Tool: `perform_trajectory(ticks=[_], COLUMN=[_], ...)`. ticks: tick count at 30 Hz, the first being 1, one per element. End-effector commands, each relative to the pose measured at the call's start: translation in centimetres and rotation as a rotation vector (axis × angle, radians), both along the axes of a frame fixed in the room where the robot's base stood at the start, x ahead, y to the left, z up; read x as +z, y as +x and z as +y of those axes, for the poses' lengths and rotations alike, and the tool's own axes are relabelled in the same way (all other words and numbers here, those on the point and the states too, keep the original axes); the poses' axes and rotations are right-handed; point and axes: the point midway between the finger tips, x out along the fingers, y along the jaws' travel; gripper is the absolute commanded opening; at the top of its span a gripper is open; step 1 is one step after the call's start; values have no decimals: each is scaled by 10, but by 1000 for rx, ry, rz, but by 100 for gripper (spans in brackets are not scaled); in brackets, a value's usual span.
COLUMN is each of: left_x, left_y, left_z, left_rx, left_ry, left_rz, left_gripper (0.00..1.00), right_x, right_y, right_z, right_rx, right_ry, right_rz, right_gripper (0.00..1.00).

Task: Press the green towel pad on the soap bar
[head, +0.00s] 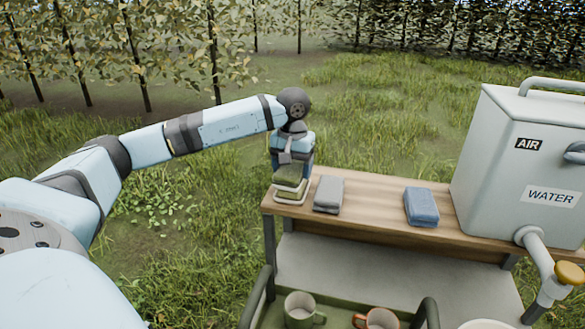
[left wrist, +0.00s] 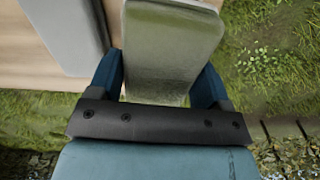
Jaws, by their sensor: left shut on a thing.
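A green towel pad (head: 291,173) hangs below my left gripper (head: 292,158), at the left end of the wooden table. My left gripper is shut on the pad. In the left wrist view the pad (left wrist: 172,42) lies between the two fingers (left wrist: 158,82). Just under the pad is a second green block (head: 289,188), which looks like the soap bar, on a pale dish (head: 290,199). The pad covers most of the block, and I cannot tell whether the two touch. My right gripper is not in view.
On the wooden table (head: 375,205) lie a grey folded towel (head: 328,194), close to the right of the dish, and a blue one (head: 421,207). A large grey water tank (head: 505,165) stands at the right. Mugs (head: 300,308) sit in a green tray in front.

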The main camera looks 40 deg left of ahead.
Motion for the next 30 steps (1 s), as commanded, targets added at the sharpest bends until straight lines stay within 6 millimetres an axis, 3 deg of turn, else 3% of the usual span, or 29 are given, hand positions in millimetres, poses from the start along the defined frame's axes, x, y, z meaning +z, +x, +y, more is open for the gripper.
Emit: perform_trajectory(ticks=[21,30], left_x=[61,63], left_y=[1,0], left_z=[0,0], left_rx=[1,1], left_ry=[-1,-1], left_rz=[-4,-4], left_gripper=[53,53], right_x=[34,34], right_y=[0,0], right_z=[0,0], right_rx=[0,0], right_ry=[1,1], right_rz=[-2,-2], right_gripper=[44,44])
